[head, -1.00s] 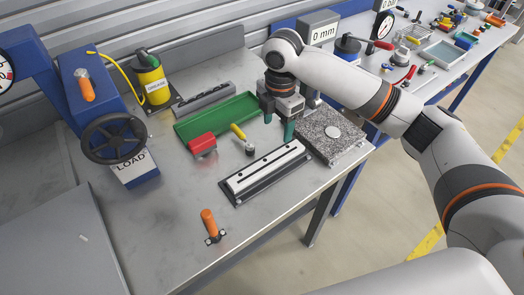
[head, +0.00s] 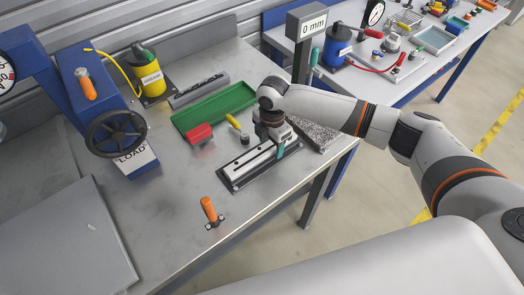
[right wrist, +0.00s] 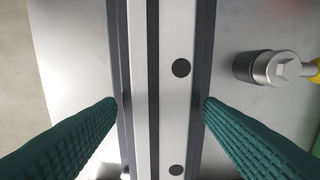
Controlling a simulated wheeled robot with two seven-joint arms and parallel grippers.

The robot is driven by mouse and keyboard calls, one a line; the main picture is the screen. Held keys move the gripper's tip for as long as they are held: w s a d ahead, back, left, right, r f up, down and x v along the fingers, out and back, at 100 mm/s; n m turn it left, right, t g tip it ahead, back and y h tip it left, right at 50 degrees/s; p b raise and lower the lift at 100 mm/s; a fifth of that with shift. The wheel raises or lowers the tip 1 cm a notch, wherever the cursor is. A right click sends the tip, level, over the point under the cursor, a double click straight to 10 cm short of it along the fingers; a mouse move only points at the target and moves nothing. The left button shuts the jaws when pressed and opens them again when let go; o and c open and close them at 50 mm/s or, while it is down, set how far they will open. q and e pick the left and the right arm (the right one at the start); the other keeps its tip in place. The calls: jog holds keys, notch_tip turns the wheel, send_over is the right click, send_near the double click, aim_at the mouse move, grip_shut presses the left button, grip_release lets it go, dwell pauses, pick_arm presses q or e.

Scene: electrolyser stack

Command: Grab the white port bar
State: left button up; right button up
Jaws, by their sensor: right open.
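The white port bar (head: 248,162) lies in a dark holder (head: 226,184) on the steel table in the head view. In the right wrist view the white bar (right wrist: 180,110) runs top to bottom through the middle, with dark round holes along it. My right gripper (head: 279,150) is over the bar's far right end. In the right wrist view its green ribbed fingertips (right wrist: 160,102) are open, one on each side of the bar, with nothing held. Whether they touch the holder cannot be told. My left gripper is not in view.
A socket tool with a yellow handle (head: 234,122), a red block (head: 199,134) and a green tray (head: 215,108) lie behind the bar. A speckled stone plate (head: 318,134) is partly hidden by my right arm. An orange-handled clamp (head: 209,210) stands in front, with bare table around it.

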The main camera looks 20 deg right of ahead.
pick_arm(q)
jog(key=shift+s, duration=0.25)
pick_arm(e)
jog(key=c, duration=1.2)
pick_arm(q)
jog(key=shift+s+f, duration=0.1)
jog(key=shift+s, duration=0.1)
pick_arm(e)
jog(key=shift+r, duration=0.1)
